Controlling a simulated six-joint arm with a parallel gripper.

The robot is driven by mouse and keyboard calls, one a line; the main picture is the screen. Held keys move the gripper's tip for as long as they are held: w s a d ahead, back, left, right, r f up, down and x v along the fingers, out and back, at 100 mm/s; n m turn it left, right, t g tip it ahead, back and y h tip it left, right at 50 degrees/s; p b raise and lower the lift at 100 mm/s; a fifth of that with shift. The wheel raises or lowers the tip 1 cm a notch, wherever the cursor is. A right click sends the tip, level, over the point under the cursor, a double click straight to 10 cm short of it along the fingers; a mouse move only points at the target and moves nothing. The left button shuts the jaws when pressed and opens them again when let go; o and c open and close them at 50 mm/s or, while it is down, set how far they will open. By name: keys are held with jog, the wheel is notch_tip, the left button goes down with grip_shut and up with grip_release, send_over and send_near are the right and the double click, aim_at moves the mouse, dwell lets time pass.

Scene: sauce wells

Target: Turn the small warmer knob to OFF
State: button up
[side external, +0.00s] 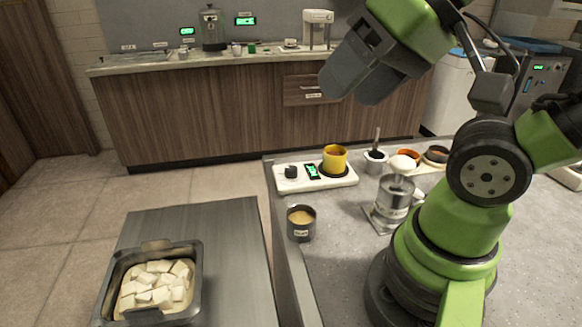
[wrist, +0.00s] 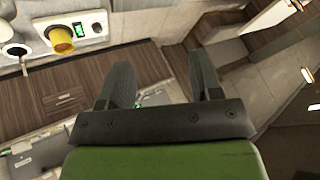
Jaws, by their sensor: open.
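The warmer (side external: 328,184) is a flat white unit on the counter, with a small black knob (side external: 291,172) at its left end. A small green-lit display (side external: 312,171) sits beside the knob, and a yellow pot (side external: 335,160) stands on the right part. In the wrist view the knob (wrist: 97,28), display (wrist: 78,30) and yellow pot (wrist: 62,42) are at the upper left. The knob's pointer direction is too small to tell. My gripper (side external: 352,92) is open and empty, high above the warmer and apart from it. Its two fingers (wrist: 160,75) show spread in the wrist view.
A cup of tan sauce (side external: 301,223) stands at the counter's left edge. A metal can (side external: 394,197) and several small bowls are right of the warmer. A pan of white cubes (side external: 187,252) lies on a steel table at lower left. Space above the knob is clear.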

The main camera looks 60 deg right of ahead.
jog(key=w+d+m+g+h, duration=0.15)
jog(key=w+d+m, duration=0.25)
jog(key=w, duration=0.4)
jog(key=m+g, duration=0.6)
jog(key=m, duration=0.3)
send_over(291, 168)
notch_tip(291, 168, down, 19)
jog(key=shift+h, duration=0.25)
notch_tip(291, 168, down, 9)
jog(key=shift+f, duration=0.15)
jog(key=c, duration=0.9)
